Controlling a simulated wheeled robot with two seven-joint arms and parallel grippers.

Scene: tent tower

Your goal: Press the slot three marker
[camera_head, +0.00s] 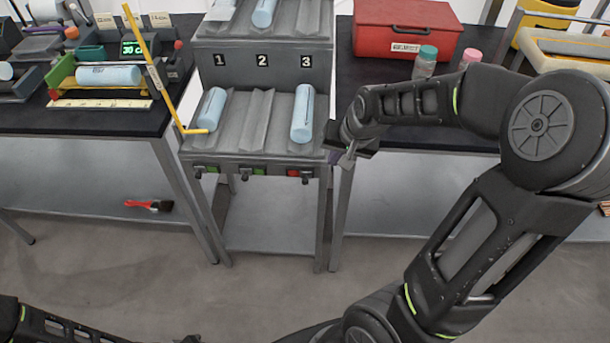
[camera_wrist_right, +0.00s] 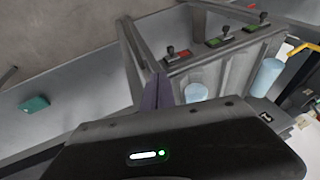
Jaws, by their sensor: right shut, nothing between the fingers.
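A grey rack (camera_head: 256,150) has slots numbered 1, 2 and 3. Blue cylinders lie in slot one (camera_head: 211,110) and slot three (camera_head: 302,115); the lower slot two is empty. Along its front edge are small markers with black knobs: slot one green (camera_head: 212,169), slot two green (camera_head: 260,171), slot three red (camera_head: 292,172). The red marker also shows in the right wrist view (camera_wrist_right: 184,54). My right gripper (camera_head: 347,160) is shut and empty just right of the rack's front right corner, apart from the red marker. My left gripper is not visible; only its arm shows, bottom left.
A red case (camera_head: 405,28) and small bottles (camera_head: 426,60) stand on the right bench. A yellow bent rod (camera_head: 155,75) leans at the rack's left side. A red brush (camera_head: 149,205) lies on the left lower shelf. The space before the rack is clear.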

